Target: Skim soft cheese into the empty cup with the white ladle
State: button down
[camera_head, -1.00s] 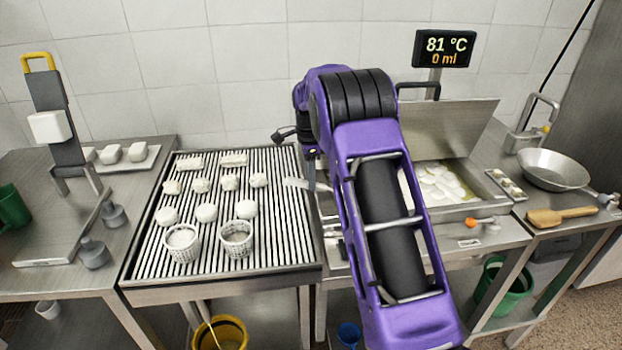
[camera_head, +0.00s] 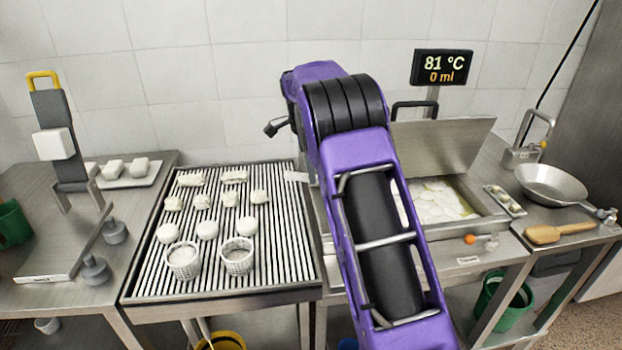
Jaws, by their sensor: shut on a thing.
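Soft cheese (camera_head: 445,203) floats as pale flakes in the open steel vat (camera_head: 490,222) right of my arm. Two white perforated cups stand at the front of the slatted rack. The left cup (camera_head: 184,272) looks whitish inside; the right cup (camera_head: 237,264) looks darker and emptier. My gripper (camera_head: 304,166) is mostly hidden behind my purple arm. It is shut on the white ladle (camera_head: 295,176), of which a pale flat end shows left of the arm, above the rack's back right corner. The rest of the ladle is hidden.
Several white cheeses stand in rows on the rack (camera_head: 290,240) behind the cups. A display (camera_head: 443,68) reads 81 °C and 0 ml. A metal pan (camera_head: 552,184) and wooden paddle (camera_head: 560,232) lie right. A press (camera_head: 60,140) stands left.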

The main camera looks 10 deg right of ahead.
jog(key=shift+h, duration=0.6)
jog(key=shift+d+v, duration=0.25)
jog(key=shift+v, duration=0.9)
jog(key=shift+d+v, duration=0.3)
jog(key=shift+v, duration=0.9)
jog(key=shift+d+v, duration=0.25)
jog(key=shift+v, duration=0.9)
jog(key=shift+r, duration=0.2)
